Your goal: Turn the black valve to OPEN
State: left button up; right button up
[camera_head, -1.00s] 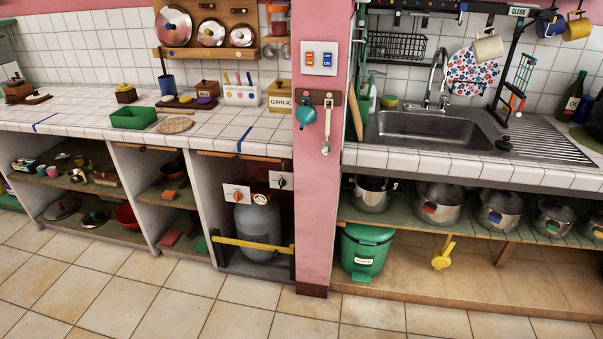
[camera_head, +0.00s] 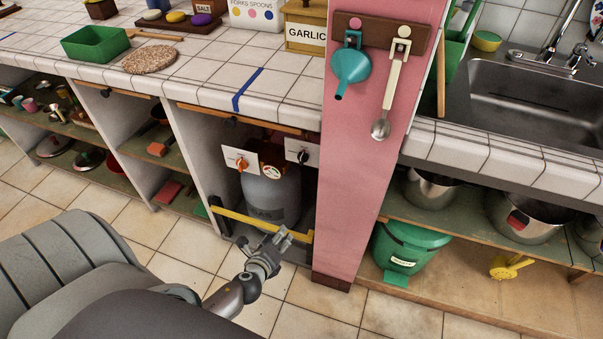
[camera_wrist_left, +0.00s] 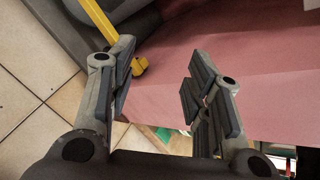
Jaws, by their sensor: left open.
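The black valve (camera_head: 303,157) sits on a white plate inside the open bay under the tiled counter, close to the pink pillar. Its plate's markings are too small to read. An orange valve (camera_head: 241,162) is on another white plate to its left, with a gauge between them above a grey gas cylinder (camera_head: 270,192). My left gripper (camera_head: 277,240) is open and empty, low in front of the yellow bar and below the black valve, apart from it. In the left wrist view the open fingers (camera_wrist_left: 163,68) face the pink pillar; no valve shows there. My right gripper is not in view.
The yellow bar (camera_head: 260,224) crosses the front of the bay; it also shows in the left wrist view (camera_wrist_left: 98,18). The pink pillar (camera_head: 352,190) closes the bay's right side. A green bin (camera_head: 408,248) stands right of it. The floor in front is clear.

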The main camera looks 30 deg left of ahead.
pick_arm(q)
jog(key=w+r+m+t+b, duration=0.25)
jog(key=w+r+m, duration=0.35)
jog(key=r, duration=0.3)
jog(key=m+t+b, duration=0.1)
jog(key=m+t, duration=0.3)
send_near(301, 159)
jog(key=shift+g+y, duration=0.25)
jog(key=shift+y, duration=0.05)
jog(key=x, duration=0.8)
jog(key=shift+w, duration=0.35)
jog(key=shift+w+a, duration=0.1)
jog(key=shift+w, duration=0.45)
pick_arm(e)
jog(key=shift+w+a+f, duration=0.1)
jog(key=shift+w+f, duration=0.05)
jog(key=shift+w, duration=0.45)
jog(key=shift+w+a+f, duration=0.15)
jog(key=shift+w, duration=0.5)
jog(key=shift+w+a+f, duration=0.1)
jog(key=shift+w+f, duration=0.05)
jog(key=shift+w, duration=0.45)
pick_arm(q)
jog(key=c, duration=0.9)
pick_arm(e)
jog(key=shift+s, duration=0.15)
